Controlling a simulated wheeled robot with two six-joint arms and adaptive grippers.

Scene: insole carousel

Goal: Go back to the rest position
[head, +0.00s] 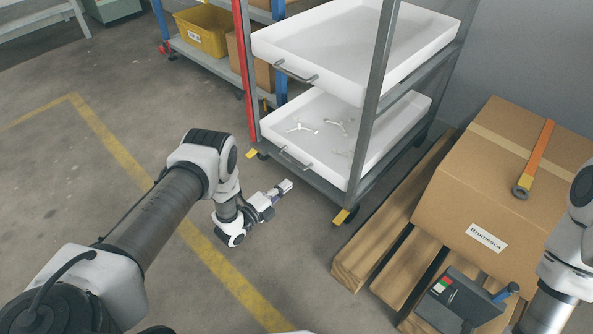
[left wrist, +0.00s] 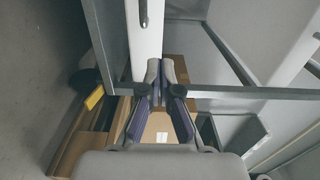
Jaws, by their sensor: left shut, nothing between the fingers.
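My left gripper (head: 285,187) shows in the head view in front of the lower part of the rack, apart from it and empty. Its two fingers (left wrist: 160,72) are closed together in the left wrist view. The rack (head: 376,95) holds white trays. The lower tray (head: 325,103) holds several small pale Y-shaped pieces (head: 302,127). The upper tray (head: 345,40) shows no pieces in the visible part.
A large cardboard box (head: 520,165) sits on a wooden pallet (head: 362,262) at the right, with an orange-handled tool on top. A shelf with a yellow bin (head: 205,28) stands at the back. The floor with its yellow line (head: 120,150) is clear at the left.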

